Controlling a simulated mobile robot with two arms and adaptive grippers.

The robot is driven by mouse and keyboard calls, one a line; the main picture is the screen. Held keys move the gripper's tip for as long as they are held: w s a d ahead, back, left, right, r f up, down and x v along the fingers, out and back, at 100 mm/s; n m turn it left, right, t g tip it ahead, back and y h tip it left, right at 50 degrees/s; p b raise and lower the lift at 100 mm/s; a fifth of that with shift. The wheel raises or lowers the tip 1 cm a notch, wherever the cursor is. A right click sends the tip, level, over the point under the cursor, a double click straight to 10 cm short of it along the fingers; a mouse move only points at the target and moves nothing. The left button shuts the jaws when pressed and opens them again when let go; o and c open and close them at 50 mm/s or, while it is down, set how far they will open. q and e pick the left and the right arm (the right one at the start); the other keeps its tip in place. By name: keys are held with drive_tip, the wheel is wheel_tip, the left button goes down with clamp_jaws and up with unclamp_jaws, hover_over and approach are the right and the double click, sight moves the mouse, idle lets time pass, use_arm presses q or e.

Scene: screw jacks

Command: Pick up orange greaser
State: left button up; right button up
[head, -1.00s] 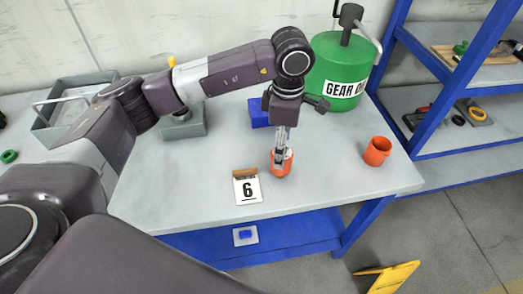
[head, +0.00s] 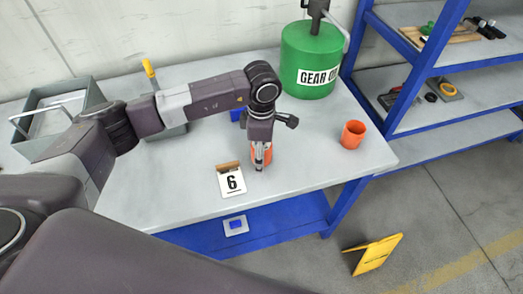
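An orange object (head: 267,155) stands on the grey table, right behind my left gripper's fingers. The fingers cover much of it, so I cannot tell its full shape or whether it is the greaser. My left gripper (head: 260,165) points down over it, with fingertips near its lower front. I cannot tell whether the fingers touch it or grip it. An orange cup-shaped container (head: 352,135) stands upright near the table's right edge, apart from the gripper. My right gripper is not in view.
A card marked 6 (head: 231,181) stands left of the gripper. A green gear oil drum (head: 311,62) is at the back. A grey bin (head: 85,98) is at the left. Blue shelves (head: 450,50) stand at the right. The table front between card and right edge is clear.

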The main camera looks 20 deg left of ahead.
use_arm(q)
drive_tip(key=shift+r, duration=0.1)
drive_tip(key=c, duration=1.5)
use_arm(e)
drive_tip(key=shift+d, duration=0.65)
use_arm(q)
drive_tip(key=shift+c, duration=0.2)
